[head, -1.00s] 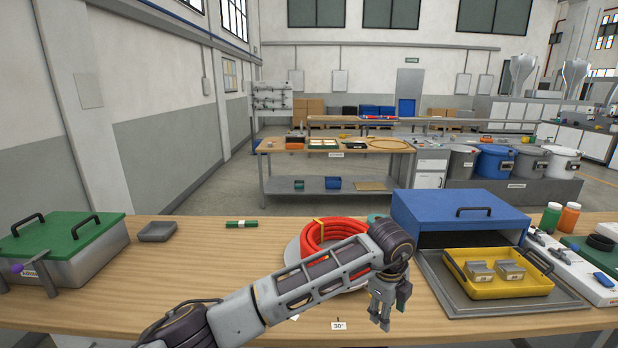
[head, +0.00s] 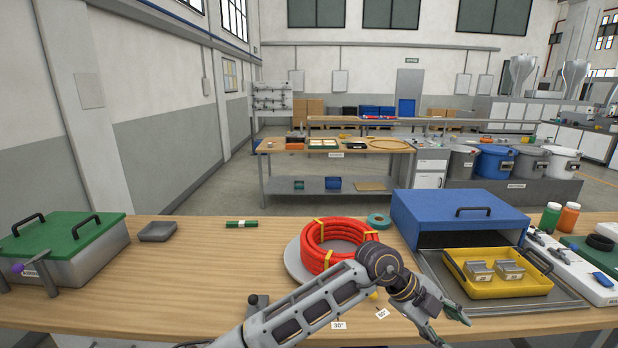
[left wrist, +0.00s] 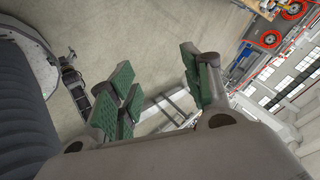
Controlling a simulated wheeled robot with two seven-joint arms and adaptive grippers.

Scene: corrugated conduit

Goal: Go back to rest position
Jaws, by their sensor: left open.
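My left arm comes in from the bottom of the head view and reaches right across the front of the workbench. Its gripper (head: 448,325) hangs near the bench's front edge, in front of the grey plate under the yellow tray. In the left wrist view the green-padded fingers (left wrist: 160,95) are spread apart with nothing between them, and bare floor shows beyond. A red corrugated conduit coil (head: 335,243) with yellow ties lies on a round grey disc (head: 293,262) behind my arm. My right gripper is in neither view.
A blue box (head: 455,213) and a yellow tray (head: 500,288) with grey blocks stand at right. A grey bin with a green lid (head: 62,240) is at left. A grey dish (head: 157,231) and a teal tape roll (head: 379,220) lie on the bench.

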